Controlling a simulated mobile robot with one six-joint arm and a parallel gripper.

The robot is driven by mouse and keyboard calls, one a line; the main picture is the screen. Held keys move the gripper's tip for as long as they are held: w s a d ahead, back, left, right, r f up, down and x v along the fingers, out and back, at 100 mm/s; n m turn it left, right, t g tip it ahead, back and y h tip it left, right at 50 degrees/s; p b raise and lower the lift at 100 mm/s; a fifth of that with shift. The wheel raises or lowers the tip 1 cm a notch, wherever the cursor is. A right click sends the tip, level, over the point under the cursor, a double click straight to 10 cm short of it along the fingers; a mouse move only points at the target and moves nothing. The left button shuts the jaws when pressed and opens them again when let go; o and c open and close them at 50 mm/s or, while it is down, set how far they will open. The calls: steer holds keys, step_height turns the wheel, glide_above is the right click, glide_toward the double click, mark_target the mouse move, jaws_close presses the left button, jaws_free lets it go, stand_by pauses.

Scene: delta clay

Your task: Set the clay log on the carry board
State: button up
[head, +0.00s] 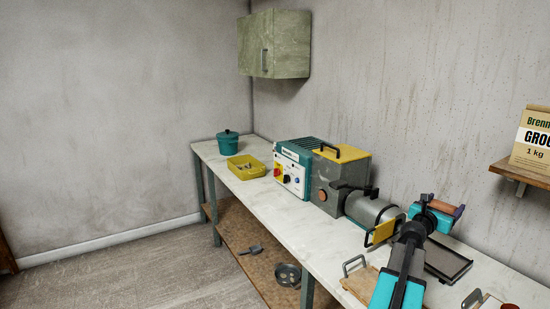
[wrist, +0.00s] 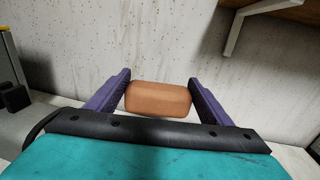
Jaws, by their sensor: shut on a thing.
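The clay log (wrist: 158,98) is a short orange-brown block with rounded edges. My gripper (wrist: 159,79) is shut on it, one purple finger at each end, and holds it up in front of the wall. In the head view my gripper (head: 443,208) and the log are raised above the right part of the bench. A light wooden board with a metal handle, seemingly the carry board (head: 358,285), lies on the bench below and left of my gripper. My arm hides part of it.
A grey machine with a barrel (head: 372,212) stands just left of my gripper. A dark tray (head: 449,262) lies behind my arm. A wall shelf (head: 522,175) with a paper bag (head: 532,140) is at the right. A yellow bin (head: 246,168) stands at the far end.

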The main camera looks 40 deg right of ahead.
steer(key=w+a+f+n+t+y, duration=0.1)
steer(key=w+a+f+n+t, duration=0.2)
steer(key=w, duration=0.6)
steer(key=w+a+n+t, duration=0.2)
steer(key=w+a+t, duration=0.15)
steer(key=w, duration=0.55)
steer(key=w+a+f+n+t+y, duration=0.25)
steer(key=w+a+t+y, duration=0.2)
steer(key=w+a, duration=0.5)
steer(key=w+a+f+n+t+y, duration=0.25)
steer(key=w+a+n+t, duration=0.35)
steer(key=w, duration=0.6)
steer(key=w+a+f+n+y, duration=0.2)
steer(key=w+a+n+y, duration=0.3)
steer(key=a, duration=0.8)
steer(key=w+a+f+n+y, duration=0.1)
steer(key=w+a+f+y, duration=0.15)
steer(key=a+y, duration=0.75)
steer(key=w+a+f+n+y, duration=0.1)
steer(key=w+a+n+y, duration=0.3)
steer(key=a, duration=1.3)
steer(key=s+a+f+n+g+y, duration=0.1)
steer(key=s+a+n+g+y, duration=0.1)
steer(key=a, duration=0.8)
steer(key=s+a+f+n+g+y, duration=0.1)
steer(key=s+a+n+g+y, duration=0.1)
steer(key=a, duration=0.9)
steer(key=shift+s+a+f+n+g+y, duration=0.2)
steer(key=shift+s+f+n+g+y, duration=0.1)
steer(key=shift+n+g+y, duration=0.65)
